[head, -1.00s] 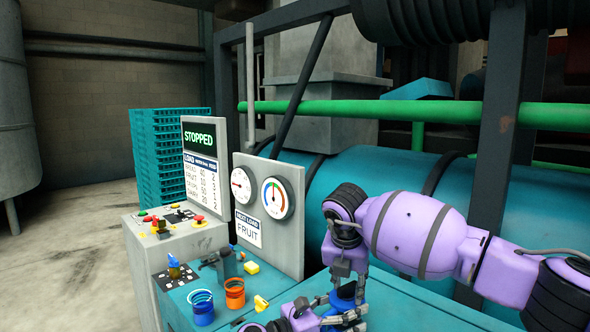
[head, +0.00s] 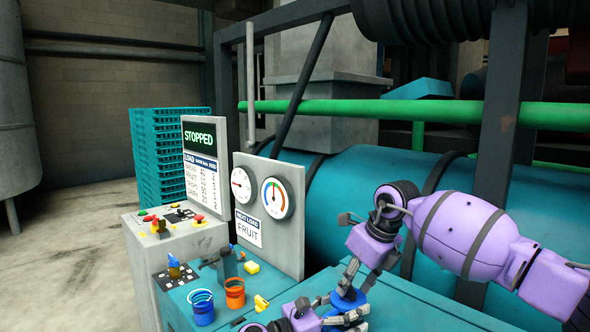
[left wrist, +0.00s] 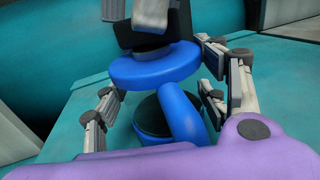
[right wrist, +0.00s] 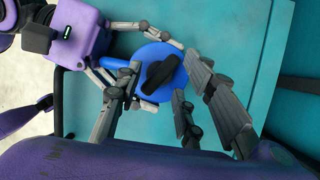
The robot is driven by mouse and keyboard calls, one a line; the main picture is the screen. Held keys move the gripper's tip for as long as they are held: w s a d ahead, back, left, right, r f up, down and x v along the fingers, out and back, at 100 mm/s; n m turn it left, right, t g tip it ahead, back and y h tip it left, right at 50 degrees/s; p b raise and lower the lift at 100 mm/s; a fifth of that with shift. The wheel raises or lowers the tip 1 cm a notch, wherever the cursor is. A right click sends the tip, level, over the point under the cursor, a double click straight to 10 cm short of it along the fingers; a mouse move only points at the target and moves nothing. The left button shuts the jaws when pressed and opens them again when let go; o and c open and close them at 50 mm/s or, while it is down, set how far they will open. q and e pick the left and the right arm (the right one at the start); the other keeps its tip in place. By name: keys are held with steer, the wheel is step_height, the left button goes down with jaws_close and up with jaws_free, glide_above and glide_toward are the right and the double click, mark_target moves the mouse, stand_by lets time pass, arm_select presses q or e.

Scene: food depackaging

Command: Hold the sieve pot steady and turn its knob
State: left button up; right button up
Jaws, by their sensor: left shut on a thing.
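The blue sieve pot (head: 351,300) stands on the teal table at the lower right of the head view, partly hidden by my grippers. The left wrist view shows its blue rim (left wrist: 140,68) and a blue handle pointing towards me. The black knob (right wrist: 162,72) sits on top of the pot. My left gripper (head: 345,318) is shut on the pot, with fingers on both sides of it. My right gripper (right wrist: 165,88) is open above the pot, its fingers on either side of the knob with gaps visible. It also shows in the head view (head: 350,280).
A blue cup (head: 202,308) and an orange cup (head: 235,293) stand on the table to the left. Yellow pieces (head: 252,267) lie near them. A gauge panel (head: 270,210) and a screen reading STOPPED (head: 199,137) stand behind. A teal tank (head: 350,180) fills the back.

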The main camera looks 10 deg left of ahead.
steer(key=v, duration=1.1)
steer(key=a+r+m+y, duration=0.4)
steer(key=a+r+y, duration=0.4)
steer(key=a, duration=0.4)
steer(key=a+r+m+t+y, duration=0.1)
steer(key=a+r+m+y, duration=0.1)
steer(key=r, duration=0.4)
steer(key=w+a+r+m+y, duration=0.1)
steer(key=a+r+m+y, duration=0.1)
steer(key=r, duration=0.4)
steer(key=shift+w+a+r+m+t+y, duration=0.25)
steer(key=shift+m+t+y, duration=0.2)
steer(key=shift+m, duration=0.95)
